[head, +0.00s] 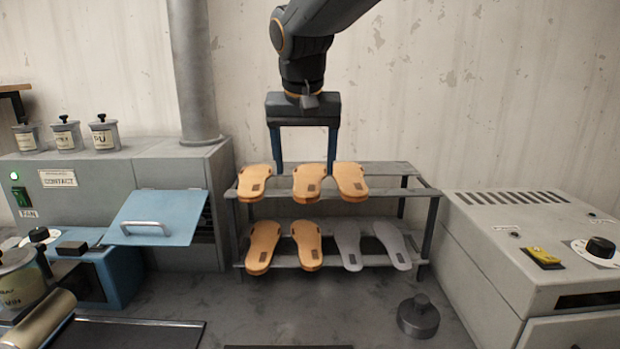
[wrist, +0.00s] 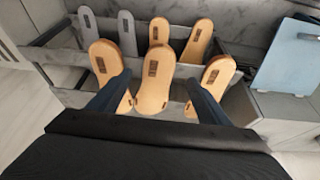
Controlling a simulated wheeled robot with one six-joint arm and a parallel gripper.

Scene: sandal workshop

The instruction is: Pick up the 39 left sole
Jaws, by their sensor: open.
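Three tan soles lie on the top shelf of the rack: a left one (head: 254,183), a middle one (head: 308,183) and a right one (head: 351,181). Each has a dark label too small to read, so I cannot tell which is the 39 left sole. My gripper (head: 305,168) is open and empty, pointing down at the middle sole. In the wrist view the middle sole (wrist: 155,82) shows between my two fingers, which hide parts of the neighbouring soles (wrist: 104,60) and (wrist: 218,74). I cannot tell whether the fingers touch any sole.
Two tan soles (head: 262,246) and two grey soles (head: 348,244) lie on the lower shelf. A grey machine with a blue flap (head: 158,214) stands left of the rack (head: 415,188), another machine (head: 530,250) right. A round dark weight (head: 418,317) sits in front.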

